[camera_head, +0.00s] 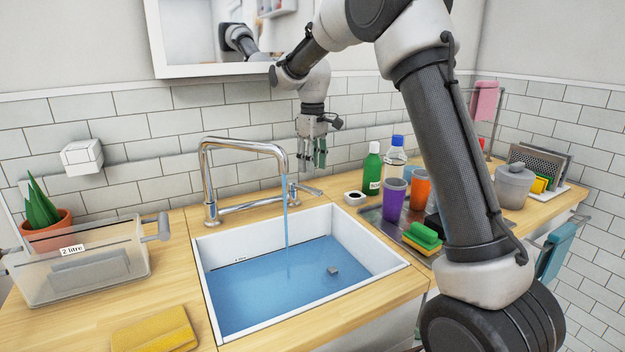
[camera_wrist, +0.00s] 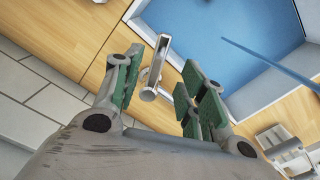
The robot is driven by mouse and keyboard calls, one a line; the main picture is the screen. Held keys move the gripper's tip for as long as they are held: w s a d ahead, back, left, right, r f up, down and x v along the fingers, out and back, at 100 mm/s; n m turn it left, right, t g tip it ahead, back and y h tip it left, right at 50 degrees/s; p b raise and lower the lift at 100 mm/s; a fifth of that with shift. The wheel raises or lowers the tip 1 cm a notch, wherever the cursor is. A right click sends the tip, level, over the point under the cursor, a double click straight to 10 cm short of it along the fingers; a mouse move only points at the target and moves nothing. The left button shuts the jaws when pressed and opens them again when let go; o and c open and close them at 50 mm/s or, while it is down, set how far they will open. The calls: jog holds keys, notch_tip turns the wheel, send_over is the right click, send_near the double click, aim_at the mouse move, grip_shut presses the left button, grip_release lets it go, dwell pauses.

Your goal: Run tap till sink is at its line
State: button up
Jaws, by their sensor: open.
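The chrome tap (camera_head: 243,147) is running, and a thin blue stream (camera_head: 287,215) falls into the white sink (camera_head: 375,262). Blue water (camera_head: 270,290) covers the sink floor. A dark line with a small label (camera_head: 241,260) shows on the sink's back wall, close to the water's edge; I cannot tell the exact gap. My gripper (camera_head: 313,163) is open, pointing down above the tap lever (camera_head: 309,189). In the wrist view, the lever (camera_wrist: 158,62) appears between the green-padded fingers of my gripper (camera_wrist: 160,78), with no contact visible.
A small grey piece (camera_head: 333,270) shows in the water. Bottles (camera_head: 372,170) and cups (camera_head: 394,198) stand right of the sink, near a green and yellow sponge (camera_head: 422,236). A clear tub (camera_head: 85,265) and yellow cloth (camera_head: 155,330) are at left.

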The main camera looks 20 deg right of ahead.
aim_at(312, 188)
notch_tip(312, 188, up, 5)
jog(key=shift+f, duration=0.1)
dwell(0.7)
notch_tip(312, 188, down, 12)
dwell(0.5)
grip_shut()
